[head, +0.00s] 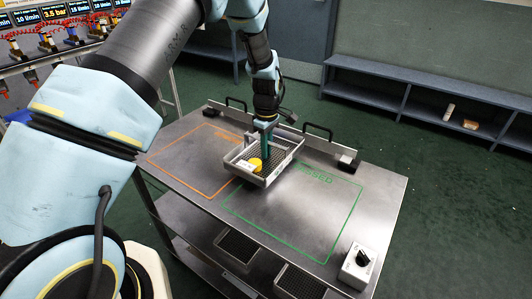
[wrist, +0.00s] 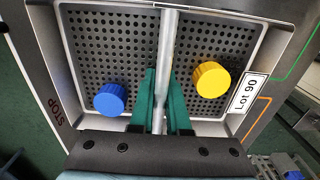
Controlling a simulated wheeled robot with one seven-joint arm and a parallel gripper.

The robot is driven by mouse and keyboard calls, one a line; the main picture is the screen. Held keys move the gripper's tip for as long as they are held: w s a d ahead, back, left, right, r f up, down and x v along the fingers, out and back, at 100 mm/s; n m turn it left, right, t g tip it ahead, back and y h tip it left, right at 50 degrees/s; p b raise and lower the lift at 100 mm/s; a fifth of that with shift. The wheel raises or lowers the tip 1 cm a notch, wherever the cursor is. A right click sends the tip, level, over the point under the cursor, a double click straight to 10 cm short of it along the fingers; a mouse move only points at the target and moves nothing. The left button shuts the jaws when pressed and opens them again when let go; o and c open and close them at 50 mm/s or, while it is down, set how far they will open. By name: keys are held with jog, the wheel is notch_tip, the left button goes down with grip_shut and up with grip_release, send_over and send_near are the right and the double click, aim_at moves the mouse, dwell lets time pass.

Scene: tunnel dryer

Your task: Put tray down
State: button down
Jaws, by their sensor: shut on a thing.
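A grey-rimmed tray (head: 290,157) with a dark perforated floor is over the middle of the metal table (head: 190,150). It covers parts of the orange outline (head: 165,153) and the green outline (head: 335,238). I cannot tell whether it touches the tabletop. My gripper (head: 265,150) points down, its green fingers shut on the tray's central bar (wrist: 168,45). In the wrist view the tray (wrist: 110,45) holds a yellow cap (wrist: 211,79) and a blue cap (wrist: 110,98), one each side of the bar. A "Lot 90" label (wrist: 246,94) is on its rim.
A low rail (head: 325,148) with black handles runs along the table's back edge. A white box with a black knob (head: 358,267) stands at the front right corner. More trays (head: 240,246) lie on the lower shelf. The green outlined area is largely clear in front of the tray.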

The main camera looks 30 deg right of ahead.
jog(key=shift+f, duration=1.1)
jog(key=c, duration=0.9)
grip_release()
jog(key=shift+f, duration=0.1)
notch_tip(320, 180, up, 12)
jog(key=b, duration=0.3)
